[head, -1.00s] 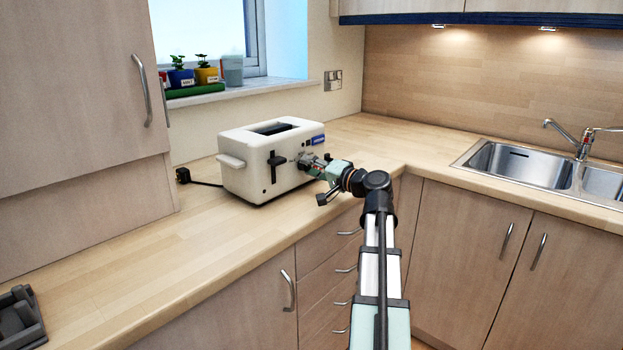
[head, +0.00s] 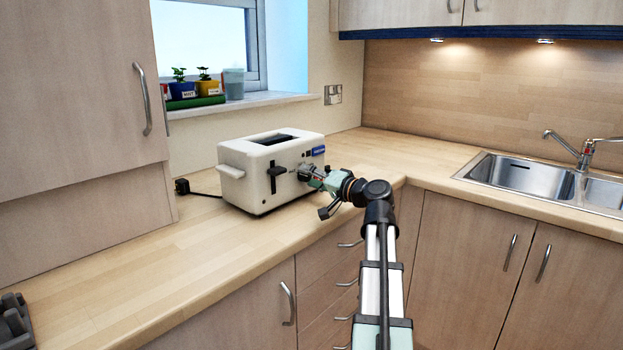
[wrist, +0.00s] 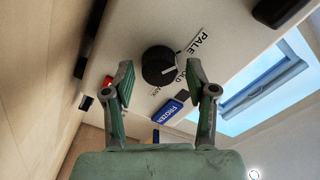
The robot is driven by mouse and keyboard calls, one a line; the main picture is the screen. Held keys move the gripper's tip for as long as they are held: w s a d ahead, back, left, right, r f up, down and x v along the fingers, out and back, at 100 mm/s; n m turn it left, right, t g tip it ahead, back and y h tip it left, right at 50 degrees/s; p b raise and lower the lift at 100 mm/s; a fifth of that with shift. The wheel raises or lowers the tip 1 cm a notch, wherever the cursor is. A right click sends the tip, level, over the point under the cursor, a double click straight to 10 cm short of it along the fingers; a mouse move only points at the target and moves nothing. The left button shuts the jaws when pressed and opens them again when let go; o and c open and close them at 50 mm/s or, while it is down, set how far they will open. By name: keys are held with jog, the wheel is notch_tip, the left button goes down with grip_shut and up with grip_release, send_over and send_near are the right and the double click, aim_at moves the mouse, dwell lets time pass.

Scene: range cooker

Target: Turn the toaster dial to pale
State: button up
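The cream toaster (head: 243,189) stands on the worktop below the window. Its round black dial (wrist: 157,66) shows in the wrist view with a white pointer line. The printed words PALE (wrist: 196,42), GOLD and DARK run along its right side; the pointer appears to face GOLD, away from PALE. My gripper (wrist: 160,82) is open, with one finger on each side of the dial and visible gaps between. In the head view my gripper (head: 308,174) is at the toaster's front face and hides the dial.
A black lever (head: 276,172) sticks out left of my gripper. A blue FROZEN button (wrist: 167,111) and a small red mark lie near the dial. Potted plants (head: 190,86) stand on the sill.

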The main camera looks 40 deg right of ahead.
jog(key=shift+s, duration=0.1)
jog(key=s+d, duration=0.2)
jog(key=s, duration=0.9)
jog(key=shift+s, duration=0.35)
